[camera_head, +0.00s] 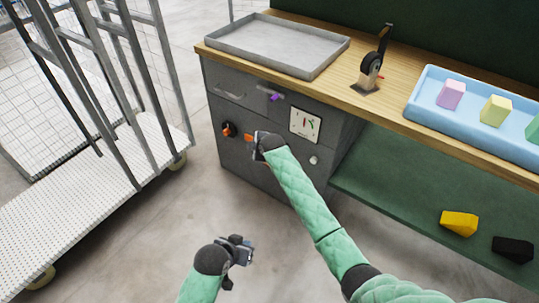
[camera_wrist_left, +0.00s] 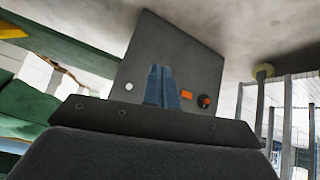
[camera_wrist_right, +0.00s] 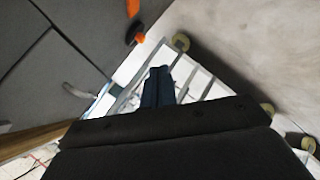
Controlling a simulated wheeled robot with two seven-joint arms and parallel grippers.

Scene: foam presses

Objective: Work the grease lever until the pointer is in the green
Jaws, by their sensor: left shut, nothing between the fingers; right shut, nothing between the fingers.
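The grey cabinet's front carries a black knob with an orange part (camera_head: 227,129) and an orange handle end (camera_head: 249,137); I take these for the grease lever. They also show in the left wrist view as an orange block (camera_wrist_left: 187,95) and a round black-and-orange part (camera_wrist_left: 204,101). The right wrist view shows the orange part (camera_wrist_right: 136,30) near its top edge. A white gauge plate (camera_head: 305,125) has red and green marks; its pointer is too small to read. My right gripper (camera_head: 258,142) is shut and empty beside the orange handle; contact is unclear. My left gripper (camera_head: 247,250) is shut, low and apart.
A grey tray (camera_head: 225,46), a black-levered device (camera_head: 372,72) and a blue tray (camera_head: 412,105) with foam blocks stand on the wooden counter. A purple part (camera_head: 276,97) and a pale knob (camera_head: 313,160) are on the cabinet. A mesh trolley (camera_head: 100,168) stands left.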

